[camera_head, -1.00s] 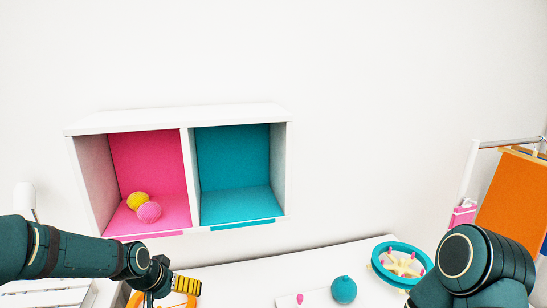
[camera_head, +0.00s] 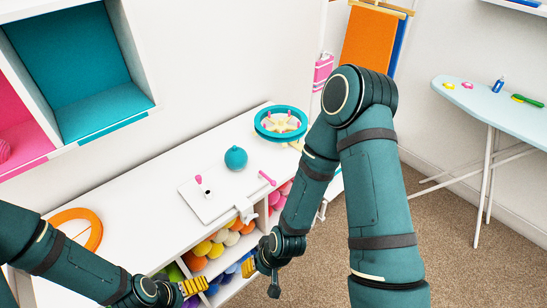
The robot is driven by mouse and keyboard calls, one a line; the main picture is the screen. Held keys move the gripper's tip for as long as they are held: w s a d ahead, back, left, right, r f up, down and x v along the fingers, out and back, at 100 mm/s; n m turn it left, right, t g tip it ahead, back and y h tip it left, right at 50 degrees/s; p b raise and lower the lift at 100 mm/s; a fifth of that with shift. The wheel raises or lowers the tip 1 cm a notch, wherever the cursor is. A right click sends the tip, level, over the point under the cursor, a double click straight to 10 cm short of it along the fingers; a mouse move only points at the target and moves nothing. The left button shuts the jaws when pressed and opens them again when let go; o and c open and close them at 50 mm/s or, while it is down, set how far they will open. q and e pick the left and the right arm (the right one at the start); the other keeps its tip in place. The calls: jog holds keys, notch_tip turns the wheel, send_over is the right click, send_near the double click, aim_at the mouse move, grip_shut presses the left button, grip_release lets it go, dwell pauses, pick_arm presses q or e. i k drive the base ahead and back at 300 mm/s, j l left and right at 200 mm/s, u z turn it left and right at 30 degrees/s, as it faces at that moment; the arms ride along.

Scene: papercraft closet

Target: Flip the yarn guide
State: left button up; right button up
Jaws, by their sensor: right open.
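A white board device (camera_head: 222,201) lies on the white cabinet top. It carries a small pink knob (camera_head: 198,180) at its left and a pink rod (camera_head: 267,178) at its right. A teal ball of yarn (camera_head: 236,158) sits at its back edge. Which part is the yarn guide I cannot tell. My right gripper (camera_head: 249,268), with yellow ribbed fingers, is open and empty in front of the cabinet, below the device's front edge. My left gripper (camera_head: 193,287) is at the bottom, left of the right one. Its opening cannot be made out.
A teal ring with a cream star-shaped centre (camera_head: 281,122) stands at the cabinet's far end. An orange hoop (camera_head: 77,229) lies at the left. Coloured yarn balls (camera_head: 213,247) fill the cubbies below. A pale blue ironing board (camera_head: 500,106) stands at the right, with clear carpet before it.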

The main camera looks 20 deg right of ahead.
aim_at(272, 182)
jog(key=z, duration=0.75)
jog(key=i+l+z, duration=0.15)
jog(key=i, duration=0.25)
jog(key=i+z, duration=0.2)
jog(key=i, duration=0.2)
